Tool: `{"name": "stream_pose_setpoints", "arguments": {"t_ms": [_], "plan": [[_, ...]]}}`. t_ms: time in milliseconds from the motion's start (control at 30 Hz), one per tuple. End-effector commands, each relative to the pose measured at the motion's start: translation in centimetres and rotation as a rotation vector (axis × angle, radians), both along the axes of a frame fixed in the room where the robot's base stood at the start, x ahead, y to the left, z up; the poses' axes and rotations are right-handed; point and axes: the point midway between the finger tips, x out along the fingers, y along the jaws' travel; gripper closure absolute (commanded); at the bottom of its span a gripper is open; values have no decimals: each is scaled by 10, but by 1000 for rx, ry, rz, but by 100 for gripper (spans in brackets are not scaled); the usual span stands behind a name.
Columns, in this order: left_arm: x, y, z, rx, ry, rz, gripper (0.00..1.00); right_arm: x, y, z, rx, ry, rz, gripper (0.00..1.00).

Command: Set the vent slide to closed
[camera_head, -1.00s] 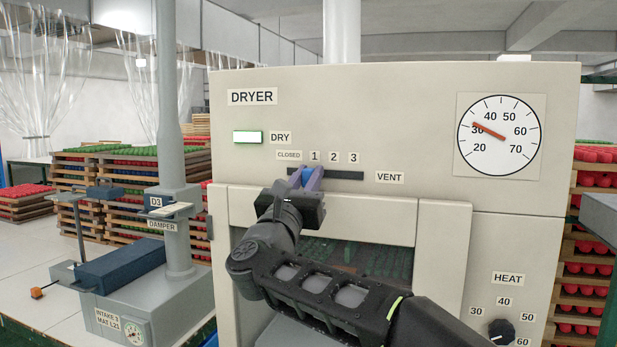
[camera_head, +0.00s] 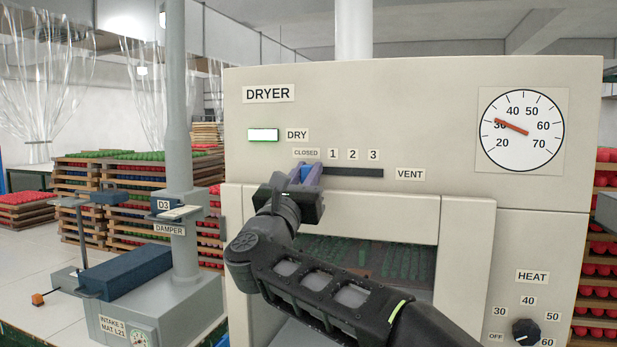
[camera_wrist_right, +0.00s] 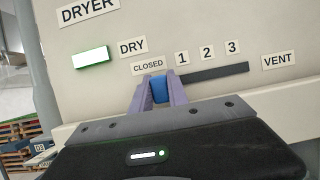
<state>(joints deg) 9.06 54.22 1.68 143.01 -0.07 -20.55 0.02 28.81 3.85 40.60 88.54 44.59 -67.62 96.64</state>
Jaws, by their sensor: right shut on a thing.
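The vent slide is a blue knob (camera_head: 306,173) in a dark horizontal slot (camera_head: 352,172) on the dryer's front. The labels above the slot read CLOSED, 1, 2 and 3. The knob is at the slot's left end, below the CLOSED label (camera_head: 306,153). My right gripper (camera_head: 307,178) is shut on it with purple fingers on both sides. In the right wrist view the blue knob (camera_wrist_right: 158,90) sits between the fingers, just right of below the CLOSED label (camera_wrist_right: 148,67). My left gripper is not in view.
The dryer (camera_head: 420,100) has a lit DRY lamp (camera_head: 263,135), a round dial (camera_head: 521,130) and a HEAT knob (camera_head: 525,332). A grey damper stand (camera_head: 185,290) is at left. Racks of red and green items stand behind.

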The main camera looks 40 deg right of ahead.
Motion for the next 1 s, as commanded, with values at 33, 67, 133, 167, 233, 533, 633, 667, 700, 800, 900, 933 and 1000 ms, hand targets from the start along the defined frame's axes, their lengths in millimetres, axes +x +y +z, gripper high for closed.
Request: {"name": "stream_pose_setpoints", "arguments": {"t_ms": [33,67,133,167,233,533,633,667,700,800,900,933,1000], "plan": [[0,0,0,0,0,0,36,1,2,1,-1,0,7,79],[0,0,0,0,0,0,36,1,2,1,-1,0,6,77],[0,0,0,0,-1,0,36,1,2,1,-1,0,6,71],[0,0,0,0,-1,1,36,1,2,1,-1,0,6,69],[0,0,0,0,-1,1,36,1,2,1,-1,-1,5,63],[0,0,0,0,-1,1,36,0,1,0,-1,-1,2,58],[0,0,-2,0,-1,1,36,-1,3,-2,-1,-1,2,58],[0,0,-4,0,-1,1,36,-2,5,-3,-1,0,3,58],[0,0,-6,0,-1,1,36,-4,8,-4,-1,-2,4,58],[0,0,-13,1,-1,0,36,-11,18,-11,-1,-2,4,58],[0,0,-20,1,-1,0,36,-20,31,-17,-2,-3,5,58],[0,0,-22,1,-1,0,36,-22,35,-19,-1,-2,6,58],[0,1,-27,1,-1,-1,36,-29,44,-24,-1,-2,5,58]]}}
